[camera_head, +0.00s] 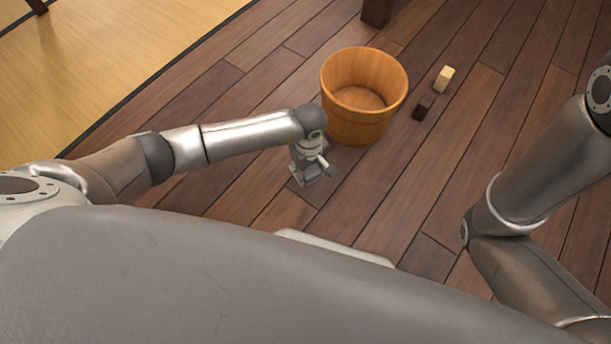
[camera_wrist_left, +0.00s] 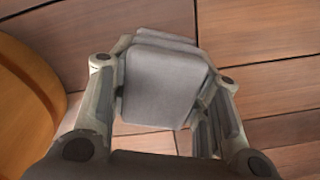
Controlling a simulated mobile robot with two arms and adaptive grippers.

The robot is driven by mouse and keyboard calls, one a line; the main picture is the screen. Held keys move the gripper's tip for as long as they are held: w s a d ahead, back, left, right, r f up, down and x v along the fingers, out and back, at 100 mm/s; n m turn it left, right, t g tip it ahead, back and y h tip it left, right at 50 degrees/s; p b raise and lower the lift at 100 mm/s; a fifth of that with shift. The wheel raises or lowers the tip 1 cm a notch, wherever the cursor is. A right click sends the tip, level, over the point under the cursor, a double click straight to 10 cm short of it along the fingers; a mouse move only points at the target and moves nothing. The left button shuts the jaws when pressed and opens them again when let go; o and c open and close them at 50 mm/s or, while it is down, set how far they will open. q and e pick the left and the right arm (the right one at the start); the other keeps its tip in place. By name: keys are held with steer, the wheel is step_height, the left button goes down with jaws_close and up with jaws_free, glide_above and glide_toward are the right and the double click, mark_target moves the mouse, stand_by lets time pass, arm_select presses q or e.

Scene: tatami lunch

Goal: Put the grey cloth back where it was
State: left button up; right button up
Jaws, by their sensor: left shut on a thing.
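The grey cloth (camera_wrist_left: 163,88) shows as a folded, block-like bundle between the fingers in the left wrist view. My left gripper (camera_head: 315,171) is shut on it, low over the wooden floor and just in front of the wooden tub (camera_head: 363,128). In the head view the cloth is small and hard to tell apart from the grey gripper. I cannot tell whether the cloth touches the floor. My right arm shows at the right of the head view, but its gripper is out of view.
The tub stands open and looks empty; its side (camera_wrist_left: 22,88) fills the left of the left wrist view. A pale block (camera_head: 444,78) and a dark block (camera_head: 423,107) lie right of it. Tatami (camera_head: 110,55) lies at upper left. A dark wooden leg (camera_head: 377,11) stands behind.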

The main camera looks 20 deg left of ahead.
mark_target(306, 173)
arm_select(q)
steer(key=shift+w+a+f, duration=0.25)
steer(key=shift+a+f, duration=0.05)
steer(key=shift+f, duration=0.25)
steer(key=shift+w+a+f+b, duration=0.25)
steer(key=shift+f+b, duration=0.15)
steer(key=shift+b, duration=0.2)
step_height(306, 173, down, 3)
steer(key=b, duration=0.3)
steer(key=shift+f, duration=0.2)
steer(key=o, duration=0.9)
